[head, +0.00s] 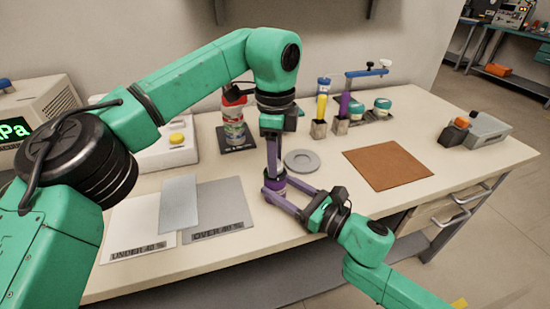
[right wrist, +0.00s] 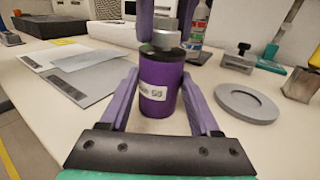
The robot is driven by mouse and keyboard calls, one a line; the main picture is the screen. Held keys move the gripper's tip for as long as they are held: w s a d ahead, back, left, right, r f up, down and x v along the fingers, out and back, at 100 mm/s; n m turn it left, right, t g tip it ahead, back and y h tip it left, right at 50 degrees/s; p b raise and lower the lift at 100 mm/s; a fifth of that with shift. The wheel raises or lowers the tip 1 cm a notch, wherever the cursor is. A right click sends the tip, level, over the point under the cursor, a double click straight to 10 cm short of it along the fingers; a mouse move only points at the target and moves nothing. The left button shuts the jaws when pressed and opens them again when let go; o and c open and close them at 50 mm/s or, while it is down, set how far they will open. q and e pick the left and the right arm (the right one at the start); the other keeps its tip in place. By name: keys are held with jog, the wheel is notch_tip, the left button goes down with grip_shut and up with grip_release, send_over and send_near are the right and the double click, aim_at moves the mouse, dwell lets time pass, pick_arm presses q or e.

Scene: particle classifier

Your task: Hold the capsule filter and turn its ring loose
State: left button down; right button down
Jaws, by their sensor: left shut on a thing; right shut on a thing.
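The capsule filter (right wrist: 162,80) is a purple upright cylinder with a white label, standing on the bench. It also shows in the head view (head: 275,184), largely covered by the grippers. Its grey ring (right wrist: 166,40) sits at the top. My left gripper (head: 273,170) reaches straight down from above and is shut on the ring; its purple fingers come in at the top of the right wrist view. My right gripper (right wrist: 160,82) comes in level from the side, its two purple fingers shut around the capsule's body. The label text is only partly readable.
A grey round dish (head: 302,161) lies just behind the capsule. A white mat (head: 140,222) and a grey mat (head: 225,203) lie to the left, a brown mat (head: 388,165) to the right. A red-capped bottle (head: 233,125) and a tool rack (head: 345,120) stand behind.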

pick_arm(q)
jog(key=shift+f+n, duration=0.15)
jog(key=shift+n, duration=0.45)
pick_arm(e)
jog(key=shift+a+r, duration=0.1)
jog(key=shift+r, duration=0.05)
pick_arm(q)
jog(key=shift+c, duration=2.2)
grip_release()
notch_tip(320, 180, up, 12)
jog(key=shift+w, duration=0.1)
